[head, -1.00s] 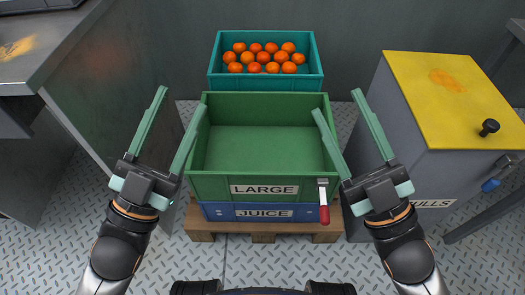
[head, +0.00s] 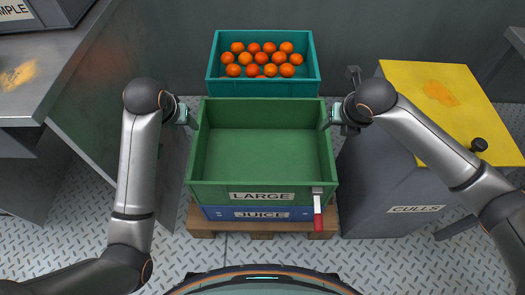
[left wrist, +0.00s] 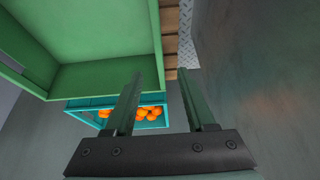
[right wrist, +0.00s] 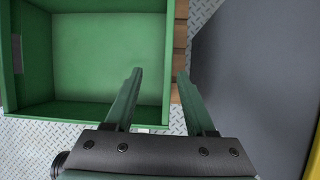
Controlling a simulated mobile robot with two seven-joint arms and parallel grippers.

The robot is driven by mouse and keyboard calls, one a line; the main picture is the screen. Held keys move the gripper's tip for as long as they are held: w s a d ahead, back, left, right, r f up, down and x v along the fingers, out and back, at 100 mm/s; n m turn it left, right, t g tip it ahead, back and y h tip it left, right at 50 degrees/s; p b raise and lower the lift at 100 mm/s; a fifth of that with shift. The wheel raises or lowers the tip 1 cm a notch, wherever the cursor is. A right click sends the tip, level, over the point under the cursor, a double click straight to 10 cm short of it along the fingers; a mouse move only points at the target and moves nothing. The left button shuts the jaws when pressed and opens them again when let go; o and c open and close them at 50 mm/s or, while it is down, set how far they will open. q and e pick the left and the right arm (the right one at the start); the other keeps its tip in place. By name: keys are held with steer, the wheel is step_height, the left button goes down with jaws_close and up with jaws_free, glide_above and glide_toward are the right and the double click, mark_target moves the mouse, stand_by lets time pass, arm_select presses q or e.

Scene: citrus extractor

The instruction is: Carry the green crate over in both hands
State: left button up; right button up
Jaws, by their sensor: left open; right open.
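The green crate (head: 262,150), labelled LARGE, is open-topped and empty. It sits on the blue JUICE crate (head: 290,214). My left gripper (head: 190,117) is open beside the crate's left side wall, mostly hidden by its own wrist. In the left wrist view its fingers (left wrist: 160,74) point along the green crate (left wrist: 95,78). My right gripper (head: 336,117) is open at the right side wall. In the right wrist view one finger of the gripper (right wrist: 160,74) overlaps the green crate (right wrist: 105,60), the other lies outside it. I cannot tell whether either gripper straddles a wall.
A pallet (head: 265,227) lies under the stack. A teal crate of oranges (head: 262,88) stands behind. A yellow-topped CULLS bin (head: 395,195) is close on the right, a metal counter (head: 60,75) on the left.

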mark_target(196, 137)
arm_select(q)
steer(key=shift+s+d+g, duration=0.1)
steer(key=shift+s+g, duration=0.15)
steer(key=shift+g, duration=0.15)
arm_select(e)
steer(key=shift+s+d+r+n+g, duration=0.15)
steer(key=shift+d+n+g, duration=0.15)
steer(key=shift+d, duration=0.3)
arm_select(q)
steer(key=x, duration=1.2)
steer(key=shift+w+f, duration=0.2)
arm_select(e)
steer(key=x, duration=1.2)
steer(key=shift+w+d+f, duration=0.2)
steer(key=shift+w+f, duration=0.05)
arm_select(q)
steer(key=shift+c, duration=0.3)
arm_select(e)
steer(key=shift+c, duration=0.3)
arm_select(q)
jaws_close()
arm_select(e)
jaws_close()
arm_select(q)
steer(key=shift+r, duration=0.1)
arm_select(e)
steer(key=shift+r, duration=0.15)
